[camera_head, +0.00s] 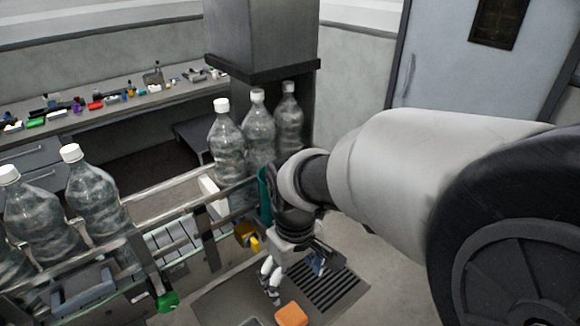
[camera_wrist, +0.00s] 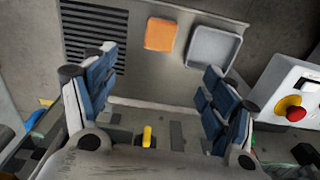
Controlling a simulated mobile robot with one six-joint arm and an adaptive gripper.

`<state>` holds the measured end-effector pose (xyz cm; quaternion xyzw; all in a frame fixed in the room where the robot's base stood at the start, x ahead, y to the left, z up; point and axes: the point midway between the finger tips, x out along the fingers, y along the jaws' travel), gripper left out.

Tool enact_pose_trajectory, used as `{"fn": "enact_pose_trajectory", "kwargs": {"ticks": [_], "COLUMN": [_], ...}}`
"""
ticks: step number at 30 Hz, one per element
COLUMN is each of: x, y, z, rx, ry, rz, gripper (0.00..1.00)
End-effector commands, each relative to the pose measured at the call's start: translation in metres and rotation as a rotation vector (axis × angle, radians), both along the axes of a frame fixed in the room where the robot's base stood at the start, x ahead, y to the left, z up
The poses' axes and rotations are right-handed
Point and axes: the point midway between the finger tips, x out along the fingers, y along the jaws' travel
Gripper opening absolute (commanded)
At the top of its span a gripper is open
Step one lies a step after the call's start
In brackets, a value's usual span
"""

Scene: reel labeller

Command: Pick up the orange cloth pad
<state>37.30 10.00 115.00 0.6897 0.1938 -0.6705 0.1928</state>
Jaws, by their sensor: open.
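The orange cloth pad (camera_wrist: 160,34) lies flat on a grey surface at the top middle of the wrist view, beyond my fingertips. It also shows at the bottom of the head view (camera_head: 291,314), below and slightly right of my gripper (camera_head: 290,268). In the wrist view my gripper (camera_wrist: 160,90) has its blue-padded fingers wide apart with nothing between them. The pad is apart from both fingers.
A grey square tray (camera_wrist: 213,47) sits right of the pad. A slotted grille (camera_wrist: 92,36) is to its left. A control box with a red button (camera_wrist: 296,114) stands at the right. Clear bottles (camera_head: 228,142) stand on the conveyor.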

Motion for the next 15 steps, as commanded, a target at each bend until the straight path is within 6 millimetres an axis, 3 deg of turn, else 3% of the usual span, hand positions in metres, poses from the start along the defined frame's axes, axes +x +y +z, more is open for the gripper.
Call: {"fn": "enact_pose_trajectory", "kwargs": {"ticks": [8,15], "x": [0.006,0.005], "y": [0.010,0.010], "z": [-0.032,-0.085], "rx": [-0.010,-0.010], "ry": [0.031,0.032], "rz": [0.043,0.042], "gripper": [0.78,0.78]}}
